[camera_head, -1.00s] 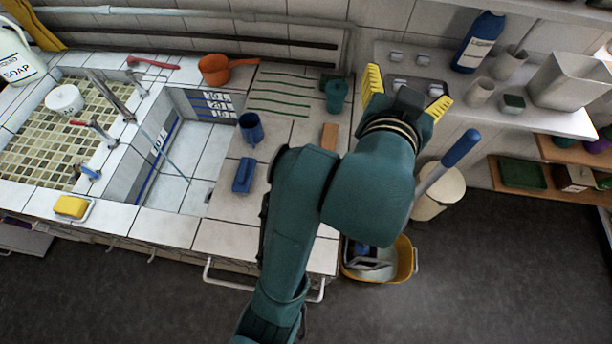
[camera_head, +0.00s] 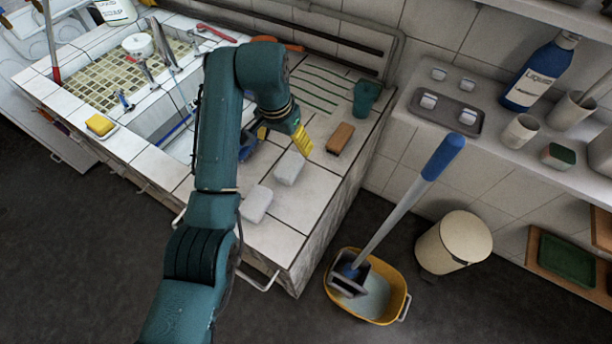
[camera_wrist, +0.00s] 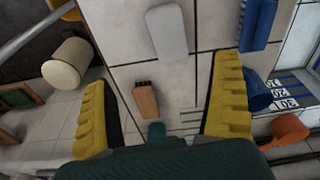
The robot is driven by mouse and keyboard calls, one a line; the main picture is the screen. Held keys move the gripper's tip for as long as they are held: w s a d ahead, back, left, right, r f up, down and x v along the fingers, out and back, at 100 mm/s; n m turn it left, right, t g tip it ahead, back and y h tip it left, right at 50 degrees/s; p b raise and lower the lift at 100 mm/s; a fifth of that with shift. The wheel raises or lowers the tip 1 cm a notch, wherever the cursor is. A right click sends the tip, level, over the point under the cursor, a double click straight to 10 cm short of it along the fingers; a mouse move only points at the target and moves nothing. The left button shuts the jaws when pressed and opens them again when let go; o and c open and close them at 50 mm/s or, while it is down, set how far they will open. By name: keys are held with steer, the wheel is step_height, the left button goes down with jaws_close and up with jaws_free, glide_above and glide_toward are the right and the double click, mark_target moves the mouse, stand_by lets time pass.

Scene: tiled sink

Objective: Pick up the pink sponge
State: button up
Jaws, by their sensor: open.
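No clearly pink sponge shows in any view. Two pale, whitish blocks lie on the tiled counter in the head view, a farther one (camera_head: 290,167) and a nearer one (camera_head: 256,203); I cannot tell whether either is the sponge. One pale block (camera_wrist: 167,31) shows in the wrist view, ahead of my gripper. My gripper (camera_head: 284,139) is above the counter beside the farther block, pointing down. In the wrist view its yellow jaws (camera_wrist: 163,72) are wide apart with nothing held between them.
A brown brush (camera_head: 340,138) and a green cup (camera_head: 366,97) stand right of my gripper. A blue object (camera_head: 249,147) is partly hidden by my arm. A yellow sponge (camera_head: 100,125) sits by the sink at left. A mop bucket (camera_head: 387,308) and cream bin (camera_head: 453,242) stand on the floor.

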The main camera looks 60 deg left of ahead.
mark_target(289, 165)
steer(key=a+f, duration=0.1)
steer(key=f, duration=0.4)
steer(key=w+a+f, duration=0.1)
steer(key=f, duration=0.4)
steer(key=a+f, duration=0.1)
steer(key=f, duration=0.4)
steer(key=shift+w+p, duration=0.3)
steer(key=shift+p, duration=0.1)
steer(key=c, duration=0.9)
